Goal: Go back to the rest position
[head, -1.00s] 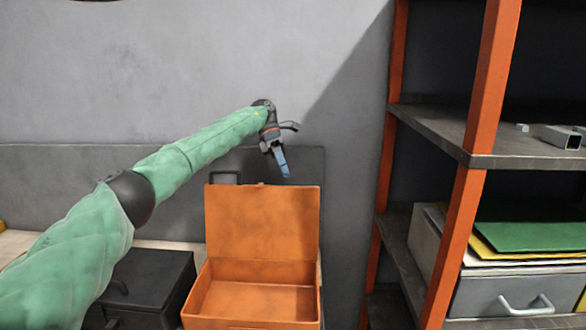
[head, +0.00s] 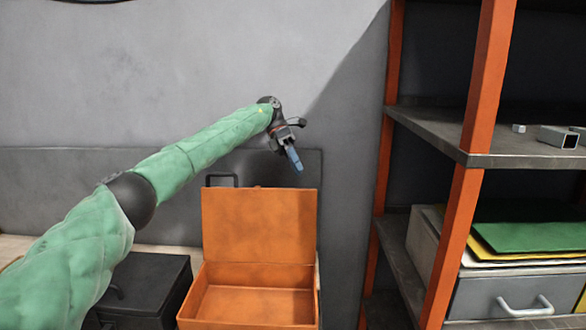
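My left arm, in a green sleeve, reaches in from the left in the head view. My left gripper (head: 294,161) is in the air in front of the grey wall, above and behind the open lid of the orange box (head: 250,306) in the picture. Its blue tip points down and to the right. The fingers overlap from this side, so I cannot tell whether they are open or shut. My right gripper is not in view. A galvanized square piece (head: 558,137) and a smaller metal piece (head: 519,128) lie on the shelf at the right.
The orange box stands open, and the part of its inside that shows is empty. A black case (head: 150,285) is left of it. The orange-posted shelf rack (head: 468,165) fills the right side, with a grey drawer box (head: 515,293) and a green folder (head: 530,236) below.

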